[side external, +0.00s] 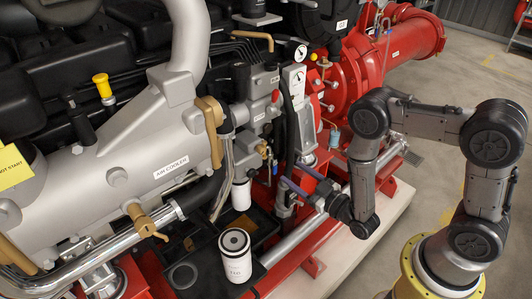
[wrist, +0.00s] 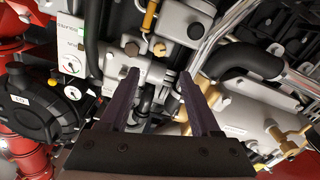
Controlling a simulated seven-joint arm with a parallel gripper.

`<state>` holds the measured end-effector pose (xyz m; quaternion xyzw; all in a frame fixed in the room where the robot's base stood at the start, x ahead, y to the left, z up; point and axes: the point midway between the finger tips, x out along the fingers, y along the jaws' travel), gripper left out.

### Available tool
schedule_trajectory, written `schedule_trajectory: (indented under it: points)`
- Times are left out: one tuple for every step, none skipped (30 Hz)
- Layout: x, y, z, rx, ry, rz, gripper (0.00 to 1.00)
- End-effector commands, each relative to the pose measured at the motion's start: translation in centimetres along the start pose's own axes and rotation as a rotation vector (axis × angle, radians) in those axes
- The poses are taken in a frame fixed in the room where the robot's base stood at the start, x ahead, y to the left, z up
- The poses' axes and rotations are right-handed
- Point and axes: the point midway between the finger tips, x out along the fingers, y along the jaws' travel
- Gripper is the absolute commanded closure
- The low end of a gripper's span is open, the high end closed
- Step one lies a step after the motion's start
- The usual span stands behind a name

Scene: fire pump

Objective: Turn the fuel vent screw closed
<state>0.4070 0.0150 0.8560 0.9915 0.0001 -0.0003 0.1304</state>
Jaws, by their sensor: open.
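My gripper (side external: 290,175) is in the middle of the side external view, with its two dark fingers spread and pointing left toward the engine block. In the wrist view my gripper (wrist: 158,78) is open, with nothing between its fingers. Silver pump housing and black fittings lie beyond the fingertips. A small brass fitting (side external: 262,147) shows on the pump side, left of my gripper. In the wrist view, small brass fittings (wrist: 159,48) sit above the fingertips. I cannot tell which part is the fuel vent screw.
A white filter (side external: 235,255) stands below and left of my gripper. The silver air cooler (side external: 120,170) fills the left side. A gauge (side external: 299,53) and red piping (side external: 405,42) are behind. A silver pipe (side external: 290,243) runs below. Open floor lies to the right.

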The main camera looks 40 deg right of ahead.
Motion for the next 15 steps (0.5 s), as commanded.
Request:
schedule_trajectory:
  points:
    - [0.8,0.0,0.0,0.000,0.002,0.001,0.36]
    - [1.3,0.1,0.0,0.000,0.002,0.002,0.36]
    - [2.0,0.1,-0.1,0.000,0.003,0.002,0.36]
    - [2.6,0.1,-0.1,0.001,0.003,0.002,0.36]
    - [3.2,0.1,-0.1,0.001,0.003,0.002,0.36]
    - [4.0,0.1,-0.1,0.000,0.003,0.001,0.36]
    - [4.7,0.1,-0.1,0.000,0.004,0.002,0.36]
    - [5.2,0.1,-0.1,0.000,0.003,0.002,0.36]
    - [6.0,0.1,-0.1,0.000,0.002,0.002,0.36]
    - [6.6,0.1,-0.1,0.000,0.003,0.002,0.36]
    - [7.2,0.1,-0.1,0.000,0.003,0.002,0.36]
    - [8.0,0.1,-0.1,0.000,0.002,0.002,0.36]
    - [8.5,0.1,-0.1,0.000,0.002,0.002,0.36]
    - [9.0,0.1,-0.1,0.000,0.003,0.002,0.36]
    - [9.7,0.1,-0.1,-0.001,0.002,0.001,0.36]
